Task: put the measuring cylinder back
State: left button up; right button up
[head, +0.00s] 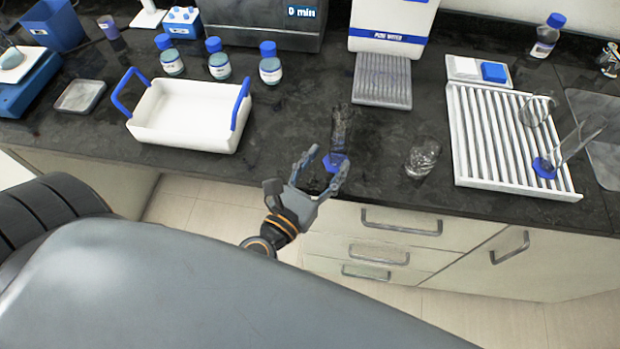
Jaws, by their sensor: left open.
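A clear measuring cylinder (342,125) with a blue base stands near the front edge of the dark counter. Its glass is hard to make out against the black top. My left gripper (325,166) is open at the counter's front edge, its fingers pointing at the cylinder. The blue base shows between and just beyond the fingertips; I cannot tell whether they touch it. Another clear cylinder with a blue base (544,167) is on the white slatted rack (488,140) at the right. My right gripper is not in view.
A glass beaker (422,158) stands right of the cylinder. A white tray with blue handles (185,115) lies at the left, with blue-capped bottles (219,62) behind it. A round glass vessel (537,110) sits on the rack. Counter between tray and cylinder is clear.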

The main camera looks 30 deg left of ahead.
pick_arm(q)
jog(key=s+b, duration=0.3)
jog(key=s, duration=0.3)
jog(key=shift+s+a, duration=0.35)
jog(key=shift+a, duration=0.05)
